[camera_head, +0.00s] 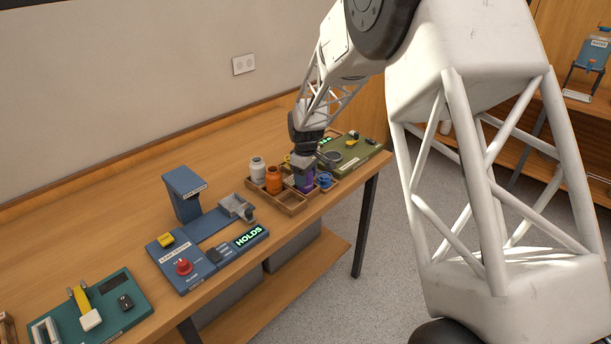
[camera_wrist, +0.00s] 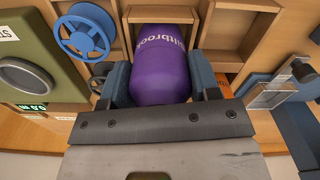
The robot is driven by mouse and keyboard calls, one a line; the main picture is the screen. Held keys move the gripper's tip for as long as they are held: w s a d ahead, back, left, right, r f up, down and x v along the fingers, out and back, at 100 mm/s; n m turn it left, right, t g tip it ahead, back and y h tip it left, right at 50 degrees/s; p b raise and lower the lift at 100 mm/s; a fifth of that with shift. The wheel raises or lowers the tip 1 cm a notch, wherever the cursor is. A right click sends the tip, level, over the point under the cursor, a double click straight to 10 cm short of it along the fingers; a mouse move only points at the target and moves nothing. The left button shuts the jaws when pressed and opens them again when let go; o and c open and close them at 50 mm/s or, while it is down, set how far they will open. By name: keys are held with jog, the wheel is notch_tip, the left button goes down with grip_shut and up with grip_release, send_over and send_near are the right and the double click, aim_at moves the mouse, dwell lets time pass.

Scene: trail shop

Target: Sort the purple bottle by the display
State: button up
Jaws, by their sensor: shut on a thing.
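The purple bottle (camera_wrist: 160,68) is between the fingers of my gripper (camera_wrist: 162,85) in the wrist view. In the head view the purple bottle (camera_head: 305,181) shows at the wooden compartment tray (camera_head: 291,208), under my gripper (camera_head: 304,170). My gripper is shut on it. Whether its base touches the tray floor I cannot tell. The blue leak tester (camera_head: 183,262) has a display (camera_head: 248,236) that reads HOLDS in green.
A white bottle (camera_head: 257,170) and an orange bottle (camera_head: 274,181) stand in the tray's left part. A blue reel (camera_head: 324,180) is at its right. A green device (camera_head: 352,155) lies behind right; a teal device (camera_head: 97,308) lies front left.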

dwell(0.3)
jog(key=o, duration=1.4)
jog(key=shift+r, duration=0.1)
jog(key=shift+r, duration=3.95)
